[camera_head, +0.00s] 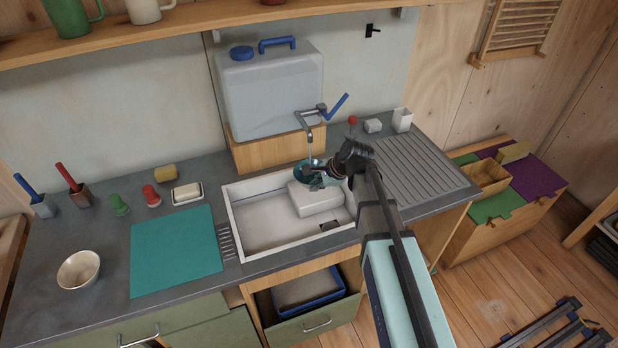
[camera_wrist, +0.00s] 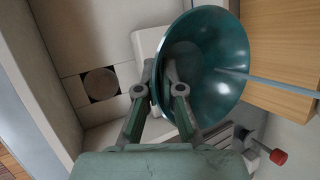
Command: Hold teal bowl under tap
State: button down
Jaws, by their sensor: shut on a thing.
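The teal bowl (camera_head: 303,173) is under the tap (camera_head: 312,118) at the back of the sink. In the wrist view the teal bowl (camera_wrist: 215,62) shows its open side, and a thin pale stream runs into it. My gripper (camera_head: 322,172) is at the bowl's right side in the head view. In the wrist view my gripper (camera_wrist: 172,90) is shut on the bowl's rim, one finger inside and one outside. In the head view a thin stream of water comes down from the spout into the bowl. The bowl's right part is hidden by my gripper.
The white sink (camera_head: 262,222) holds a white block (camera_head: 316,198) below the bowl. A water canister (camera_head: 270,90) stands behind on a wooden box (camera_head: 262,153). A red-topped object (camera_head: 352,121) and a ribbed drainboard (camera_head: 415,170) are at the right. The teal mat (camera_head: 175,250) lies left.

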jog(key=shift+s+a, duration=0.1)
jog(key=shift+a, duration=0.3)
jog(key=shift+d, duration=0.15)
jog(key=shift+d, duration=0.4)
jog(key=shift+a, duration=0.15)
jog(key=shift+a+p, duration=0.4)
jog(key=shift+d, duration=0.2)
dwell(0.4)
